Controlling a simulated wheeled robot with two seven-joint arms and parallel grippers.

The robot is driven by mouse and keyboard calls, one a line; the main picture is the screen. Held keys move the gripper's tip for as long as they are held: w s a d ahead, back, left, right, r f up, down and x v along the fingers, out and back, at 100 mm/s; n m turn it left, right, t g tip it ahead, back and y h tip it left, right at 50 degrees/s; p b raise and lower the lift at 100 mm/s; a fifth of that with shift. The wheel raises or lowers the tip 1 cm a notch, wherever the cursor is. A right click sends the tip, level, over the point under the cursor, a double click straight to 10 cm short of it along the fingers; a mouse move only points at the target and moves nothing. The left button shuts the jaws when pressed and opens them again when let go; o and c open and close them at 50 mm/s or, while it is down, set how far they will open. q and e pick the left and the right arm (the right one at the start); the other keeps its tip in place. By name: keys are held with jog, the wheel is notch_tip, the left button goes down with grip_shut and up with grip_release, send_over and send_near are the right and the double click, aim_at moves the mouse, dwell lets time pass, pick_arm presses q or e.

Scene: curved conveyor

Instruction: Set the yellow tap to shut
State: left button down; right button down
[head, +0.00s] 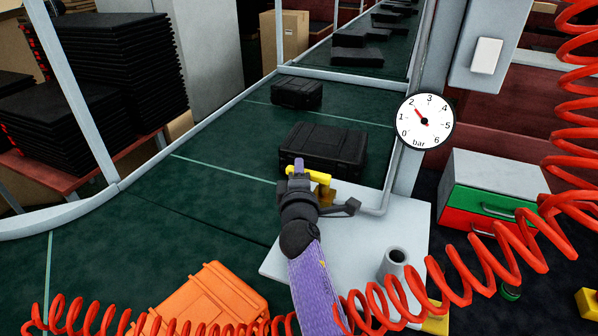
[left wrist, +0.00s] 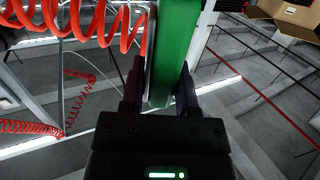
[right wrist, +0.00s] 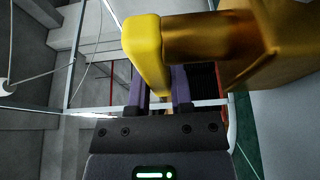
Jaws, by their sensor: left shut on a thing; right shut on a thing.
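The yellow tap lever (head: 320,177) points left from its brass body (head: 325,196), above the grey panel beside the conveyor. My right gripper (head: 298,166) is at the lever's free end. In the right wrist view the yellow lever (right wrist: 145,45) reaches down between my right fingers (right wrist: 160,85), which are shut on it, with the brass body (right wrist: 212,38) to the right. My left gripper (left wrist: 159,90) is shut on a flat green thing (left wrist: 177,45) with a pale side face. The left gripper does not show in the head view.
A pressure gauge (head: 425,121) has its needle near 2. Red coiled hoses (head: 455,290) cross the front and right. Black cases (head: 323,147) stand on the green conveyor (head: 190,215); an orange case (head: 205,300) is at the front. A grey cup (head: 394,262) stands on the panel.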

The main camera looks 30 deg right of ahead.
dwell(0.7)
